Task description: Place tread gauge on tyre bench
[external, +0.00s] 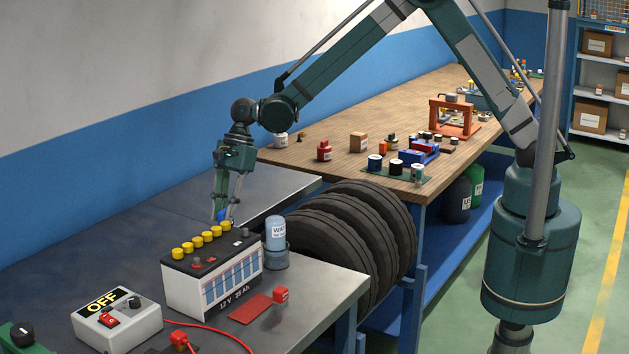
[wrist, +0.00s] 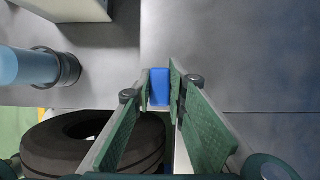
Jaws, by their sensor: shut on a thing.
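My gripper (external: 224,217) is behind the battery, low over the grey metal bench top (external: 165,215). It is shut on a small blue block-like thing, which looks like the tread gauge (external: 222,214). In the wrist view the gauge (wrist: 160,87) sits between the fingertips of my gripper (wrist: 160,90), with bare grey metal around it. I cannot tell whether the gauge touches the metal. Several black tyres (external: 355,225) stand beside the metal bench, and one tyre (wrist: 85,145) shows at the lower left in the wrist view.
A white battery (external: 215,280) with yellow caps stands in front of my gripper. A switch box (external: 118,322) is at the front left. The back of the metal top is clear.

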